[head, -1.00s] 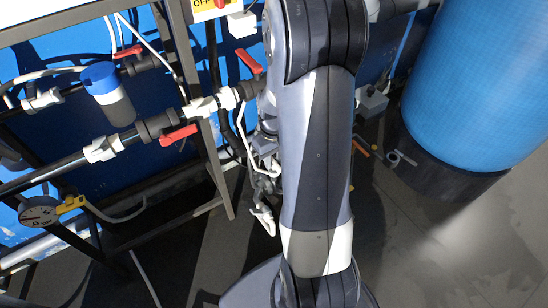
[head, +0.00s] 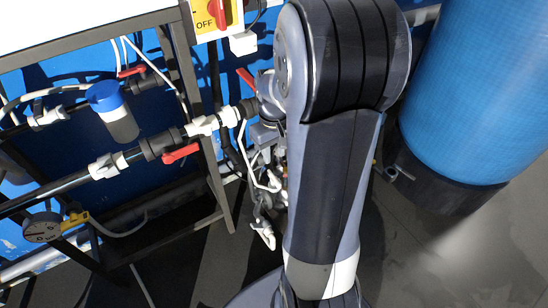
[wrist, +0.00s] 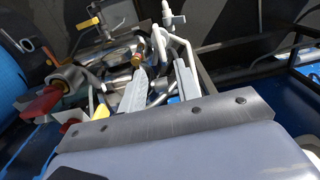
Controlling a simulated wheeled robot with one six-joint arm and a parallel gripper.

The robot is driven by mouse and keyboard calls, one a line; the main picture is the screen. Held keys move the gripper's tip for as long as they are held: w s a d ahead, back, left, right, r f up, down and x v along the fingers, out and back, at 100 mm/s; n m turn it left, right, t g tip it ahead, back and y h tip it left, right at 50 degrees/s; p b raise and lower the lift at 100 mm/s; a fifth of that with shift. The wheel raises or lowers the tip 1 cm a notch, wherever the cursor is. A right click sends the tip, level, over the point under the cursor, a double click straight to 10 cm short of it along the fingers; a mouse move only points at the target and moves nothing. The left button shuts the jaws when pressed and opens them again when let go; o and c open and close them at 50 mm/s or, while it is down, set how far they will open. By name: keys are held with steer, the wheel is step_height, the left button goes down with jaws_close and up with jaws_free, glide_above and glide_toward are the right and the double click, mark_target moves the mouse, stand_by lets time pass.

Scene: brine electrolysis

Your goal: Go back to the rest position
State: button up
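In the wrist view my gripper (wrist: 161,84) shows two pale fingers set apart, with a clear gap between them. Nothing is held in the gap. Pipes and fittings lie beyond the fingertips. In the head view my arm fills the middle and I cannot make out the gripper there.
A black pipe with red-handled valves (head: 181,153) and a blue-capped filter (head: 118,115) stand at the left on a dark metal frame. A yellow OFF switch box (head: 214,18) is above. A gauge (head: 43,227) is lower left. A large blue tank (head: 478,95) stands right; floor shows at lower right.

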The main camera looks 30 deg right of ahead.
mark_target(274, 177)
stand_by(0.4)
step_height(274, 177, down, 11)
steer(key=shift+r+b, duration=0.2)
steer(key=shift+b, duration=0.85)
steer(key=shift+r, duration=0.1)
steer(key=shift+f, duration=0.25)
steer(key=shift+r+m, duration=0.1)
steer(key=shift+m, duration=0.2)
steer(key=m, duration=0.4)
steer(key=shift+m+b, duration=0.3)
steer(key=m, duration=0.5)
steer(key=shift+b, duration=0.35)
steer(key=shift+m, duration=0.3)
